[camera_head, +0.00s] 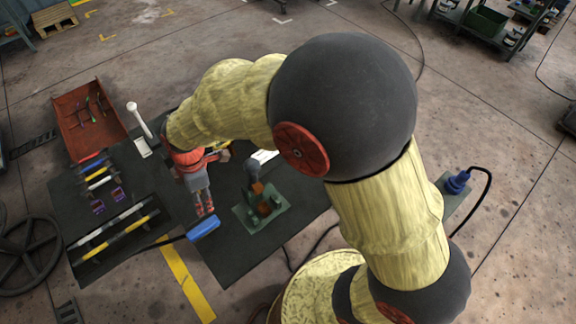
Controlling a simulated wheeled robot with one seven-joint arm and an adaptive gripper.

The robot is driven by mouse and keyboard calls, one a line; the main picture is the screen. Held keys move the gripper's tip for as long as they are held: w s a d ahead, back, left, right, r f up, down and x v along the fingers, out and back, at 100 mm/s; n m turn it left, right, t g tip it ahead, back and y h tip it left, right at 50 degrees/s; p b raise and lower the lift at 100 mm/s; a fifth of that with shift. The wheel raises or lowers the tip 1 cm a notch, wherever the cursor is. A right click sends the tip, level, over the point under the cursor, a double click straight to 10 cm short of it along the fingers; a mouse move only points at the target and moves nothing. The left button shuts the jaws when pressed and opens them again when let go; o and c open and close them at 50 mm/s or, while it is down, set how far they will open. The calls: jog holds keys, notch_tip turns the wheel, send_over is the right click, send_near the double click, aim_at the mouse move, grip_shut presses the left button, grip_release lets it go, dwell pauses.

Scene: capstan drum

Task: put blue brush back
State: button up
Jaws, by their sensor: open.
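A blue brush (204,229) with a long dark handle lies near the front edge of the dark mat (235,265). Its blue head is at the right end and its handle runs to the left. My gripper (205,207) points down toward the brush, with its reddish fingertips just behind the blue head in the picture. It is open and I see nothing held in it. I cannot tell how high the fingertips are above the mat. My arm crosses the middle of the view and hides part of the mat behind it.
A red tray (71,136) with several small tools stands at the back left. Racks with bars (113,233) lie at the left. A green-based fixture (262,212) stands right of my gripper. A white upright handle (139,121) stands behind. A spoked wheel (25,252) lies far left.

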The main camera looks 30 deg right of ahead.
jog(key=s+d+r+m+t, duration=0.2)
jog(key=d+r+m, duration=0.3)
jog(key=d+r, duration=0.25)
jog(key=s+d+r+m+t, duration=0.1)
jog(key=s+d+r+m, duration=0.25)
jog(key=d+r, duration=0.35)
jog(key=s+d+r+m+t+h, duration=0.1)
jog(key=s+d+r+m+t, duration=0.1)
jog(key=s+d+r+m, duration=0.5)
jog(key=s+d+m, duration=0.1)
jog(key=s+m, duration=0.1)
jog(key=m, duration=0.1)
jog(key=shift+s+d, duration=0.35)
jog(key=shift+f+b, duration=1)
jog(key=shift+f, duration=0.05)
